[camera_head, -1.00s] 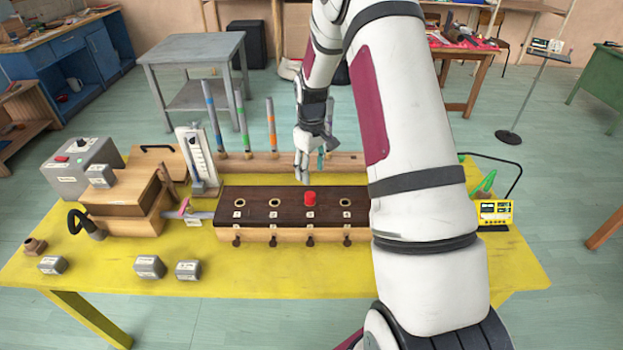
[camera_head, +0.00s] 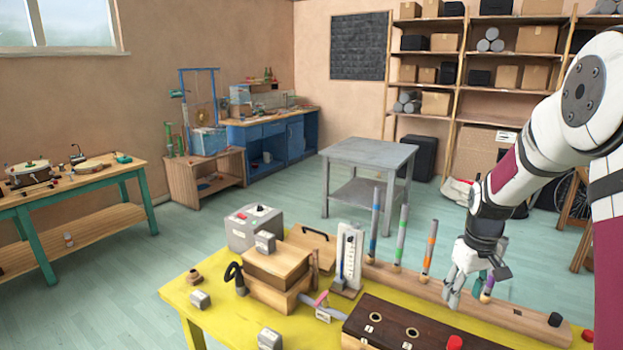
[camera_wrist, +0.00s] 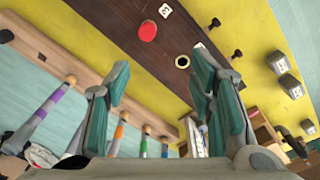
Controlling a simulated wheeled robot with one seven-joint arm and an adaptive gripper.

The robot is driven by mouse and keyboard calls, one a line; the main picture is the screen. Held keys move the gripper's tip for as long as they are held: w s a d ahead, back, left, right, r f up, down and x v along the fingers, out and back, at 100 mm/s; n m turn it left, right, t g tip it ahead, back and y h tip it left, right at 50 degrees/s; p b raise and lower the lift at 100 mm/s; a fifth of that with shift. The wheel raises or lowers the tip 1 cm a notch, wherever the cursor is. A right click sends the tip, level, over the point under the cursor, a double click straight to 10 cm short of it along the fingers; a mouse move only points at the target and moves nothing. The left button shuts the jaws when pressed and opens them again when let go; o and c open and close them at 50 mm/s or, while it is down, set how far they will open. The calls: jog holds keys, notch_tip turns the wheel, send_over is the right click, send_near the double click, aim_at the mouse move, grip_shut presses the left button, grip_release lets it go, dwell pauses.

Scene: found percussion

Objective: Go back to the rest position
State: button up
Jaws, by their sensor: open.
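My gripper (camera_head: 470,285) is raised above the back right part of the yellow table (camera_head: 190,302) in the head view, near the wooden rail that holds the coloured tubes. In the wrist view its two teal-padded fingers (camera_wrist: 160,100) are spread apart with nothing between them. The dark-topped box with round holes (camera_head: 375,325) lies below and in front of it. A red knob (camera_head: 454,342) sits on that box and also shows in the wrist view (camera_wrist: 148,32), apart from the fingers.
Tubes with blue, green and orange bands (camera_head: 428,248) stand upright in the rail (camera_head: 410,280) beside my gripper. A wooden box (camera_head: 278,268), a grey box (camera_head: 253,228) and small grey blocks (camera_head: 200,300) are on the table's left.

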jog(key=s+a+r+m+t, duration=0.1)
jog(key=s+a+r+t, duration=0.1)
jog(key=s+a+r, duration=0.65)
jog(key=s+a+r+t, duration=0.1)
jog(key=s+a+r, duration=0.4)
jog(key=s+r, duration=0.55)
jog(key=s+a+r+m+t, duration=0.1)
jog(key=s+a+r, duration=0.1)
jog(key=s, duration=0.6)
jog(key=shift+a+r+t, duration=0.2)
jog(key=shift+a+t, duration=0.2)
jog(key=shift+a, duration=0.35)
